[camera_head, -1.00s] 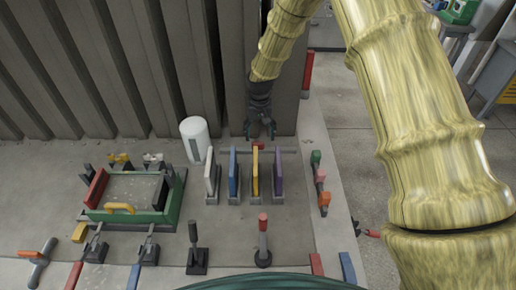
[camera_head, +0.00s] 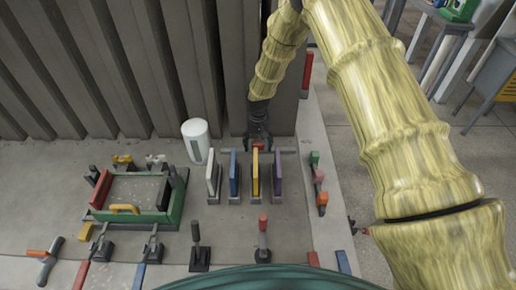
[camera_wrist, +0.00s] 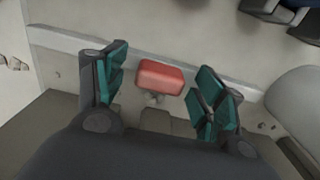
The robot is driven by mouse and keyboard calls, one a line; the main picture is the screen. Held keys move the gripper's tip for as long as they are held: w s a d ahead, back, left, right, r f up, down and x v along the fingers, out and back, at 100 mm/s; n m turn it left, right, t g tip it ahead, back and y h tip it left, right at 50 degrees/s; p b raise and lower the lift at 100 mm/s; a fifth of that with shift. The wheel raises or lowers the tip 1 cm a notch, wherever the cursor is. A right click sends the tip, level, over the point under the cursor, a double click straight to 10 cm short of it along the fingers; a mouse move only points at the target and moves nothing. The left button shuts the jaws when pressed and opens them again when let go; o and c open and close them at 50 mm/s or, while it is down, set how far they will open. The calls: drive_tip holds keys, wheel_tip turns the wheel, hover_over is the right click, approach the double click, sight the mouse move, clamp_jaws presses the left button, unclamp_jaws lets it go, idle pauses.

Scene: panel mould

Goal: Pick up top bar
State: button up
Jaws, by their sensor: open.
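The top bar appears to be a long grey bar (camera_head: 285,151) with a red grip, lying behind the row of upright plates in the head view. In the wrist view the grey bar (camera_wrist: 60,41) runs across the picture, and its red grip (camera_wrist: 160,77) sits between my fingers. My gripper (camera_head: 258,143) is open around the red grip, with a teal-padded finger to each side; the gripper also shows in the wrist view (camera_wrist: 163,90). A gap shows on both sides of the grip. Part of the bar is hidden behind my fingers.
Upright white (camera_head: 212,178), blue (camera_head: 234,173), yellow (camera_head: 255,172) and purple (camera_head: 278,172) plates stand just in front of the bar. A white cylinder (camera_head: 196,141) stands to the left. A green-edged mould (camera_head: 140,217) lies further left. A ribbed wall (camera_head: 150,70) rises behind.

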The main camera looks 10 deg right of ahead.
drive_tip(key=shift+f, duration=0.15)
drive_tip(key=c, duration=1.4)
